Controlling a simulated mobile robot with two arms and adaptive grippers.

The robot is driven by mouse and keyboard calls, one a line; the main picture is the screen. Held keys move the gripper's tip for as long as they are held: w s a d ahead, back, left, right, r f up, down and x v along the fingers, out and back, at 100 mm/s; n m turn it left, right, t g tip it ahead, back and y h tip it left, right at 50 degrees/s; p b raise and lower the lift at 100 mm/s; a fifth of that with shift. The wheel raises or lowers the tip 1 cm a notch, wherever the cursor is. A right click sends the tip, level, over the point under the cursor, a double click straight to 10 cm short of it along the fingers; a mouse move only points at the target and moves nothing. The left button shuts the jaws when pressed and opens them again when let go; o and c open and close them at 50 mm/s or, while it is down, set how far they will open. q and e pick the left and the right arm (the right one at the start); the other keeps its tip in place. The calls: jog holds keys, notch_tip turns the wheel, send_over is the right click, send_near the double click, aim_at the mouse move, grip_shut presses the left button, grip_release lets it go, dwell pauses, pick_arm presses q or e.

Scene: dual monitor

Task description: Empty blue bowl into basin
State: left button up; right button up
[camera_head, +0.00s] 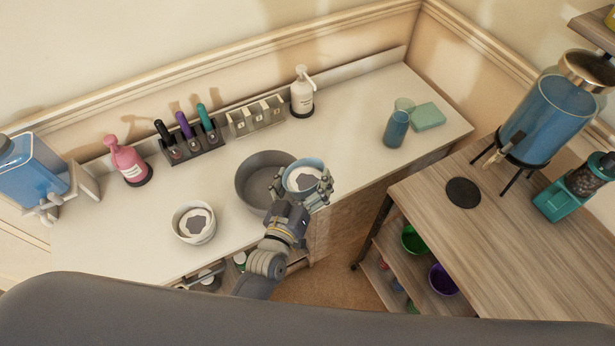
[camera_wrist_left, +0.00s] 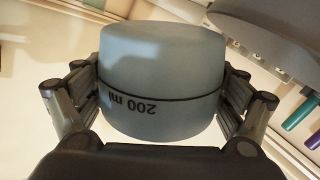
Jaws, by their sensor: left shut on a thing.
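The blue bowl (camera_head: 305,178) is held by my left gripper (camera_head: 310,192), at the right edge of the grey basin. White contents with a dark grey patch show inside it from above. In the left wrist view the blue bowl (camera_wrist_left: 163,75) sits between both fingers, with a dark line and "200 ml" upside down on its side. The grey basin (camera_head: 252,188) stands on the white counter, left of the bowl, and its visible inside looks empty. Its right part is hidden by the bowl and my gripper. My right gripper is not in view.
A white bowl (camera_head: 194,224) with similar contents stands left of the basin. Behind are a pink bottle (camera_head: 128,162), a marker rack (camera_head: 192,143) and a white pump bottle (camera_head: 302,95). A blue glass (camera_head: 396,130) stands right. The counter between basin and glass is clear.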

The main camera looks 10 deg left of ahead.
pick_arm(q)
jog(key=shift+w+a+r, duration=0.15)
jog(key=shift+w+a+n+p, duration=0.25)
jog(key=shift+a+n+p, duration=0.35)
jog(key=shift+n, duration=0.5)
jog(key=shift+a+r, duration=0.15)
jog(key=shift+r+n+g+p, duration=0.25)
jog(key=shift+n+g+p, duration=0.1)
jog(key=shift+n, duration=0.15)
jog(key=shift+w+a+r+n, duration=0.1)
jog(key=shift+a+n, duration=0.05)
jog(key=shift+n, duration=0.25)
jog(key=shift+a+r+n+h+p, duration=0.35)
jog(key=shift+n+p, duration=0.25)
jog(key=shift+n, duration=0.2)
jog(key=shift+w+a+r+n+g+h, duration=0.15)
jog(key=shift+a+r+n, duration=0.1)
jog(key=shift+n, duration=0.4)
jog(key=shift+w+a+r+n+g+h, duration=0.1)
jog(key=shift+r+n, duration=0.15)
jog(key=shift+n, duration=0.4)
